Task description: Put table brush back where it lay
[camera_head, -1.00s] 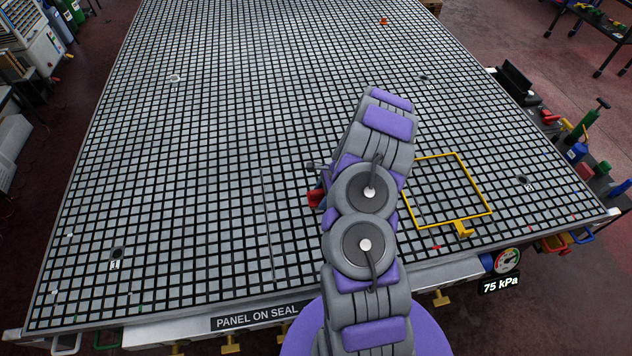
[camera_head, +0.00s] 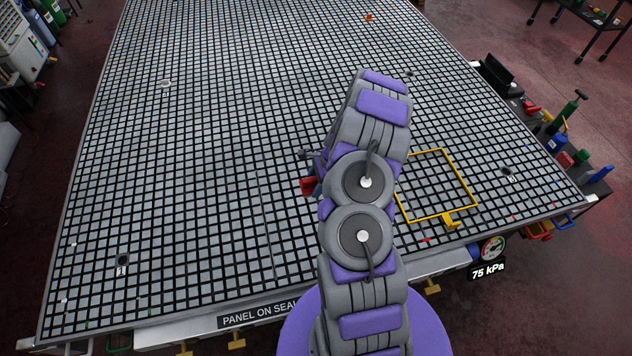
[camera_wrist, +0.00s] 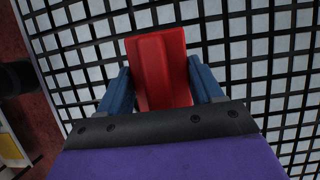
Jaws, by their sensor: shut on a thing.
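My gripper (camera_wrist: 162,90) is shut on a red block-like part, which I take to be the table brush (camera_wrist: 162,60). Its two blue fingers press on the left and right sides of the red part in the wrist view. In the head view a bit of the red brush (camera_head: 308,187) shows just left of my arm, over the grid table (camera_head: 200,180). The arm hides most of the gripper there. No bristles show, and I cannot tell whether the brush touches the grid.
A yellow square frame (camera_head: 473,190) lies on the grid right of my arm. A pressure gauge (camera_head: 492,249) hangs at the front right edge. A side shelf with bottles and tools (camera_head: 560,140) stands at the right. The grid left of my arm is largely clear.

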